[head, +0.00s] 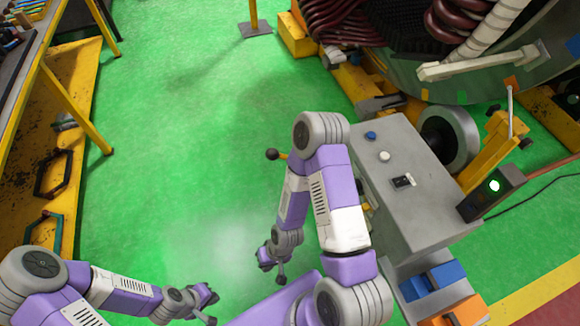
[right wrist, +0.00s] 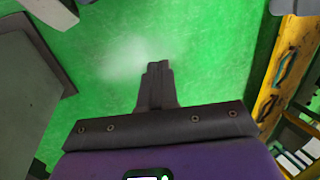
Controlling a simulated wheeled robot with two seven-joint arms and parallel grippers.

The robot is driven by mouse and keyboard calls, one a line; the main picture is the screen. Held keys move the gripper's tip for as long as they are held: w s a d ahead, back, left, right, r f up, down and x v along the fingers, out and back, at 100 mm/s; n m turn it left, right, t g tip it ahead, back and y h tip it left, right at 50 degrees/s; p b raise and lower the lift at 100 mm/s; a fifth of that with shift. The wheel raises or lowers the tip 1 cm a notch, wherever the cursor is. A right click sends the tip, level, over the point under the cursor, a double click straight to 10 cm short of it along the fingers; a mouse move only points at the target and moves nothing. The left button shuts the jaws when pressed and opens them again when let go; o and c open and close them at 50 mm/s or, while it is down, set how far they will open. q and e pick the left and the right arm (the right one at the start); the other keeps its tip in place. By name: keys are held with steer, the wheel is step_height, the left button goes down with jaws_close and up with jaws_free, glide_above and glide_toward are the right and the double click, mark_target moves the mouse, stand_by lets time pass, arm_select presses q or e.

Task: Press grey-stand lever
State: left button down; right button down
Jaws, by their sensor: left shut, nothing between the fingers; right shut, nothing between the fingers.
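The grey stand (head: 425,205) is right of centre in the head view, with a blue button, a white button and a small black switch on its top. My left gripper (head: 211,306) is shut and empty at the bottom, over the floor.
A large machine with dark red coils (head: 345,20) fills the top right. A yellow-framed bench (head: 62,95) is at left. Green floor between is clear.

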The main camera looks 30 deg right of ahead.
steer(key=w+d+f+n+t+h+b, duration=0.5)
steer(key=w+d+f+n+t+h, duration=0.4)
steer(key=w+d+f, duration=0.8)
steer(key=w+d+r+n+t+h+b, duration=0.1)
steer(key=w+d+r+n+t+h, duration=0.15)
steer(key=d+n+h, duration=0.3)
steer(key=a+r+n+t+h, duration=0.1)
steer(key=n+t, duration=0.1)
steer(key=a+r+n+t+h+b, duration=0.1)
steer(key=r+n+t, duration=0.1)
steer(key=n, duration=0.1)
steer(key=a+r+n+t+h+b, duration=0.1)
steer(key=n+t, duration=0.1)
steer(key=shift+r+n+h, duration=0.2)
steer(key=shift+n+h, duration=0.05)
steer(key=shift+n, duration=0.1)
steer(key=shift+w, duration=0.1)
steer(key=s+d+r+b+x, duration=0.1)
steer(key=s+r+x, duration=0.1)
steer(key=x, duration=1.1)
